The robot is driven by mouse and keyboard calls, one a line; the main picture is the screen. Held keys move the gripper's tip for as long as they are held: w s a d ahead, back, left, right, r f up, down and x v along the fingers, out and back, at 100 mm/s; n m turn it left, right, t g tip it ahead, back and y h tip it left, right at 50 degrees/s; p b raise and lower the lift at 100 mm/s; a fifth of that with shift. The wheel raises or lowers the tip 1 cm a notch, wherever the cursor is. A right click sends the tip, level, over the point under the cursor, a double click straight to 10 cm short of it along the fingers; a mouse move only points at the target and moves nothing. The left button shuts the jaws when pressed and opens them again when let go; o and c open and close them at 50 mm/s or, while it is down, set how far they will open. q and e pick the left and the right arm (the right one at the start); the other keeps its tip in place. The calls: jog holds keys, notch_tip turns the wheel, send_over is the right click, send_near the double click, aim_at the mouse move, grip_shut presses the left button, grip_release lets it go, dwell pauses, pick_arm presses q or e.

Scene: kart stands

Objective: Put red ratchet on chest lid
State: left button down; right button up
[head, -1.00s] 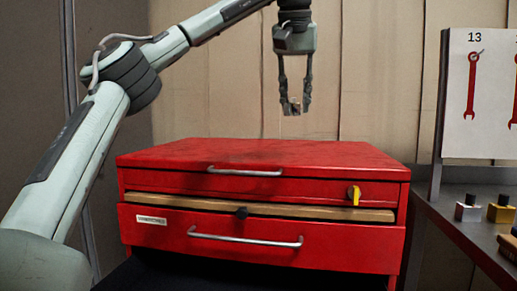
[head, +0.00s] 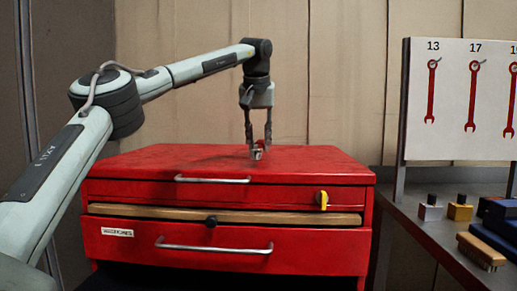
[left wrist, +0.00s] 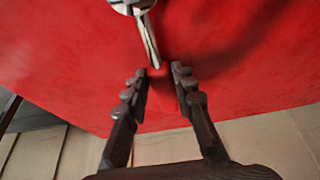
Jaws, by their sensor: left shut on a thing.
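The red tool chest stands in the middle of the head view with its lid (head: 190,158) down, and the lid's top is bare around the gripper. My left gripper (head: 257,146) points straight down over the lid, shut on the ratchet (head: 258,154). In the left wrist view, the ratchet's silver head and shaft (left wrist: 148,35) show beyond the fingertips (left wrist: 160,78). Its red handle between the fingers blends with the red lid (left wrist: 60,55). I cannot tell whether the ratchet touches the lid. My right gripper is not in view.
A metal bench (head: 395,195) at the right holds small blocks, a brush (head: 481,250) and blue cases (head: 497,225). A wrench board (head: 450,145) stands on it. A panelled wall is behind the chest.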

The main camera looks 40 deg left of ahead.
pick_arm(q)
jog(key=shift+f, duration=0.9)
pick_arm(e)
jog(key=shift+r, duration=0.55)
pick_arm(q)
jog(key=shift+f, duration=0.15)
jog(key=c, duration=1.3)
grip_release()
jog(key=shift+o, duration=0.2)
jog(key=shift+r, duration=0.45)
jog(key=p+v, duration=0.1)
jog(key=v, duration=0.9)
jog(key=shift+s+d+r, duration=0.15)
jog(key=shift+s+r, duration=0.2)
jog(key=shift+r, duration=0.2)
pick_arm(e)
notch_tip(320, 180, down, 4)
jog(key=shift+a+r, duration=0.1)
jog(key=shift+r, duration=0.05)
